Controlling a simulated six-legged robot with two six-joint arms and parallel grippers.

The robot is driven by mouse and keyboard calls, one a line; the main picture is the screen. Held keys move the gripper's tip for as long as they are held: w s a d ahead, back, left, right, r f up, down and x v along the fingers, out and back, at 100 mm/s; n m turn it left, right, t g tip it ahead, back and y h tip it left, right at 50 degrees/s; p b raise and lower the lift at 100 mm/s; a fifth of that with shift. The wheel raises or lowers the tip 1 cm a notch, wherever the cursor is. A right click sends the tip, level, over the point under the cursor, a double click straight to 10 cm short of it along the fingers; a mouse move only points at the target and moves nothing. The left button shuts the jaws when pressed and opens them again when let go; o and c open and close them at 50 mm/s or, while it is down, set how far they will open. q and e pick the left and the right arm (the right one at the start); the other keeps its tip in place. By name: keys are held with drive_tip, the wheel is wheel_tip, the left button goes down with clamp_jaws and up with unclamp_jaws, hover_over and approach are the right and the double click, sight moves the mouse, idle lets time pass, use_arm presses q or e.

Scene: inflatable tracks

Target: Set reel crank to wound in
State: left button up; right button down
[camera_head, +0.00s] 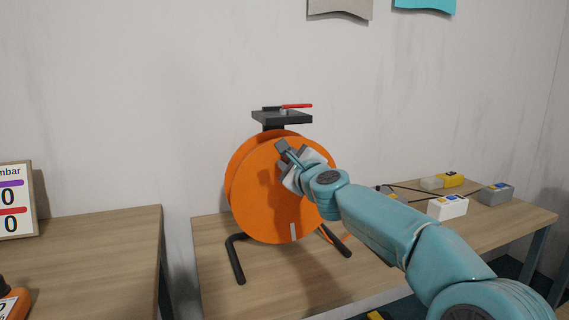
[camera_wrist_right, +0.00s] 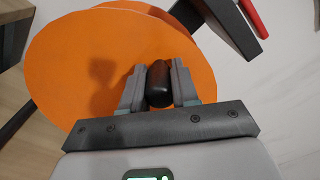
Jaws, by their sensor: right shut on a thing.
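The orange reel (camera_head: 270,195) stands on black legs on the wooden table, with a white mark low on its face. Its face also fills much of the right wrist view (camera_wrist_right: 90,60). My right gripper (camera_head: 283,151) is at the upper part of the reel face. In the right wrist view my right gripper (camera_wrist_right: 159,85) is shut on the black crank knob (camera_wrist_right: 159,83), with a finger on each side. The crank arm itself is hidden in both views. My left gripper is not in view.
A black bracket with a red lever (camera_head: 297,106) sits above the reel. White, grey and yellow boxes (camera_head: 447,206) and thin black rods lie on the table at right. Another table (camera_head: 100,250) with a number board (camera_head: 14,200) is at left, with a gap between.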

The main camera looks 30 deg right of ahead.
drive_tip(key=shift+d, duration=0.2)
drive_tip(key=shift+f, duration=0.1)
drive_tip(key=c, duration=0.8)
unclamp_jaws()
drive_tip(key=shift+c, duration=0.2)
drive_tip(key=shift+s, duration=0.1)
drive_tip(key=shift+s+a, duration=0.1)
drive_tip(key=shift+s, duration=0.2)
drive_tip(key=b+v, duration=0.1)
drive_tip(key=v, duration=1.4)
drive_tip(key=shift+s+b, duration=0.3)
drive_tip(key=shift+b, duration=0.1)
